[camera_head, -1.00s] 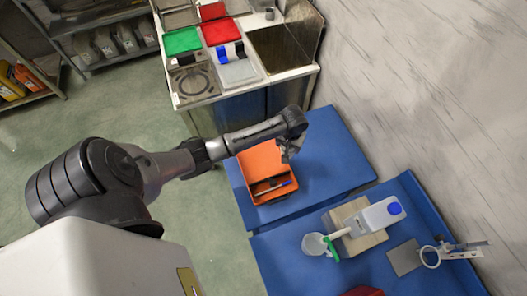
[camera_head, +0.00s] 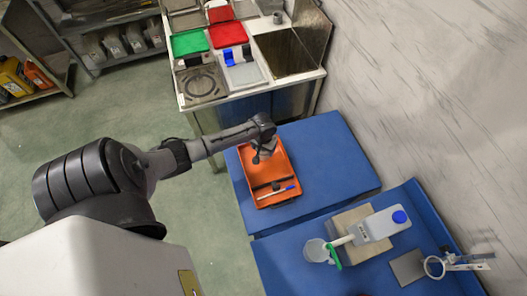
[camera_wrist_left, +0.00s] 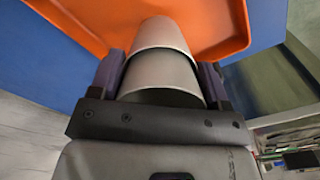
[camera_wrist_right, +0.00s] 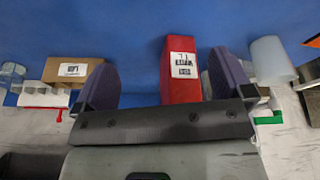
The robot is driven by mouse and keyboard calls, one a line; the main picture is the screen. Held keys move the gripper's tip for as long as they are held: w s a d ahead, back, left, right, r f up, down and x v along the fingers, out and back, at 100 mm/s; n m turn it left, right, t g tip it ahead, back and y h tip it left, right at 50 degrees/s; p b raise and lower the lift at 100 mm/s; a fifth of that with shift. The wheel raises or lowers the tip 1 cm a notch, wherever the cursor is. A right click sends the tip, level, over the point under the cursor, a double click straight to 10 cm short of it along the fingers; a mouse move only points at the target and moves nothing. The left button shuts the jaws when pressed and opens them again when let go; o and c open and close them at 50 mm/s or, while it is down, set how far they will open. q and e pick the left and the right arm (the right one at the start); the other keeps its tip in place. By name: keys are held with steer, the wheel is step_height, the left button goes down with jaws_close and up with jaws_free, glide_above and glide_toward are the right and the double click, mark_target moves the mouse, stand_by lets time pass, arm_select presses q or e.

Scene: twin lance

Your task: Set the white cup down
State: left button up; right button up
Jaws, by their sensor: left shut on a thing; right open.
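My left gripper (camera_head: 264,152) is over the far part of the orange tray (camera_head: 284,158). In the left wrist view it (camera_wrist_left: 160,85) is shut on a pale, white-grey cup (camera_wrist_left: 160,75). A dark line crosses the cup, and I cannot tell whether it is one cup or two nested. The orange tray (camera_wrist_left: 90,22) lies behind the cup; whether they touch is unclear. In the head view the cup is too dark and small to make out. My right gripper (camera_wrist_right: 165,80) is open, with a red box (camera_wrist_right: 180,70) visible between its fingers; it is out of the head view.
The orange tray holds pen-like items (camera_head: 276,191) at its near end. On the near blue table (camera_head: 290,265) are a translucent beaker (camera_head: 316,250), a white jug with a blue cap (camera_head: 380,224) on a box, and a ring stand (camera_head: 436,266). A counter (camera_head: 230,98) with colored trays stands beyond.

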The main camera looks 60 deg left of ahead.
arm_select(q)
step_height(320, 180, down, 3)
steer(key=shift+f, duration=0.1)
steer(key=shift+f+b, duration=0.1)
steer(key=shift+b, duration=0.2)
steer(key=o, duration=0.9)
